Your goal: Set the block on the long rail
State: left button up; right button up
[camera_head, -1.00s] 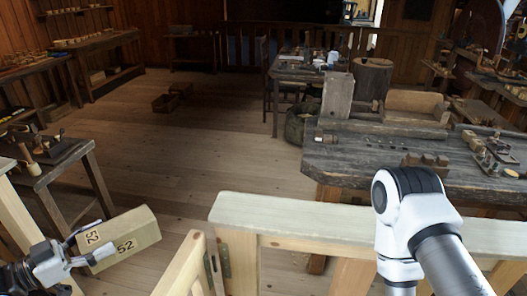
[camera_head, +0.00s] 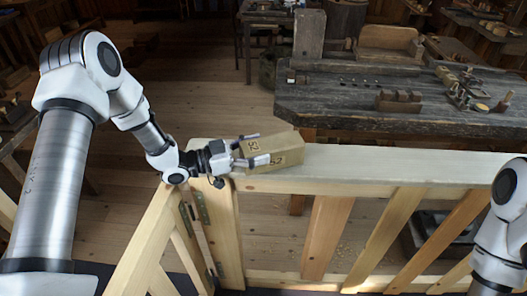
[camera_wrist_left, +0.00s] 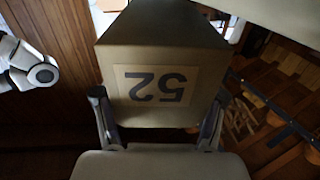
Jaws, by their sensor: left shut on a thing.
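The block (camera_head: 277,150) is a tan box with "52" labels on its faces. In the head view it is at the left end of the pale wooden long rail (camera_head: 390,163); I cannot tell whether it touches the rail's top or is just above it. My left gripper (camera_head: 254,152) is shut on the block's left end. In the left wrist view the block (camera_wrist_left: 165,45) fills the space between the two fingers, its "52" label facing the camera upside down. My right gripper is out of view; part of my right arm shows at the right edge.
A dark workbench (camera_head: 400,115) stands just behind the rail, with a wooden tool block (camera_head: 398,101) and other tools on it. The rail's top to the right of the block is clear. Slanted braces (camera_head: 327,235) run below the rail.

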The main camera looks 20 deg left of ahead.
pick_arm(q)
jog(key=shift+w+d+f, duration=0.3)
jog(key=shift+f, duration=0.15)
jog(key=shift+w+d+f, duration=0.3)
jog(key=shift+f, duration=0.15)
jog(key=shift+w+f, duration=0.1)
jog(key=shift+w, duration=0.05)
jog(key=o, duration=1.5)
jog(key=shift+s+a, duration=0.25)
jog(key=v, duration=1)
jog(key=shift+s+a+b, duration=0.2)
jog(key=shift+a+b, duration=0.05)
jog(key=shift+b, duration=0.15)
jog(key=shift+s+a, duration=0.3)
jog(key=shift+s, duration=0.05)
